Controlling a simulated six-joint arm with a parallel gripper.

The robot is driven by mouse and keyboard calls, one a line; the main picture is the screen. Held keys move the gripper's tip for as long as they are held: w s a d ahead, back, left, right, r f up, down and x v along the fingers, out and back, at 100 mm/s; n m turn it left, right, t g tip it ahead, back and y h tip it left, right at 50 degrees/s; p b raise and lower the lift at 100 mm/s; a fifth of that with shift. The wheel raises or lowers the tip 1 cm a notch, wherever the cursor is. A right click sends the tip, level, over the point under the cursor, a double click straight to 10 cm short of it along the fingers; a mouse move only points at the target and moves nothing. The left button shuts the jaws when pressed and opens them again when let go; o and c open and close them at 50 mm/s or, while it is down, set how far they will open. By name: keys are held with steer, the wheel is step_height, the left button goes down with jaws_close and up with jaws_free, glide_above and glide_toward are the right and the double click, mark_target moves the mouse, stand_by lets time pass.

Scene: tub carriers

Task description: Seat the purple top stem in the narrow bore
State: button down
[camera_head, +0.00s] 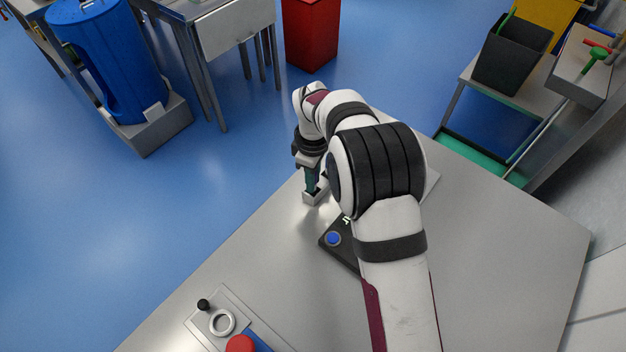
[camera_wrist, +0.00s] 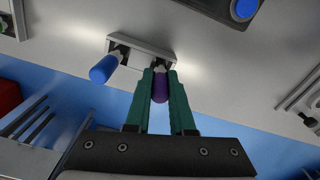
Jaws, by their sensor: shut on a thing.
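The purple top stem (camera_wrist: 160,90) is between the teal fingers of my gripper (camera_wrist: 160,72) in the wrist view, shut on it. Its pale far end is at the dark opening at the right end of a grey metal block (camera_wrist: 142,47). I cannot tell how far it is inside the bore. A blue top stem (camera_wrist: 103,69) stands at the left end of the same block. In the head view my gripper (camera_head: 312,186) points down at the block (camera_head: 313,198) near the table's edge; the stems are hidden there.
A black plate with a blue button (camera_head: 333,238) lies beside the block, partly behind my arm. A fixture with a metal ring (camera_head: 222,322) and a red knob (camera_head: 240,344) sits at the table's front left. The right of the grey table (camera_head: 500,245) is clear.

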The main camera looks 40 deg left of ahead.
step_height(320, 180, up, 4)
steer(key=shift+r, duration=0.1)
steer(key=w+d+r, duration=0.4)
steer(key=d+r, duration=0.2)
steer(key=d, duration=0.4)
steer(key=w+d+f, duration=0.4)
steer(key=w+d, duration=0.4)
steer(key=w, duration=0.2)
step_height(320, 180, down, 6)
steer(key=shift+s+r, duration=0.15)
steer(key=shift+r, duration=0.1)
steer(key=c, duration=0.8)
jaws_free()
steer(key=shift+r, duration=0.1)
steer(key=shift+r, duration=0.1)
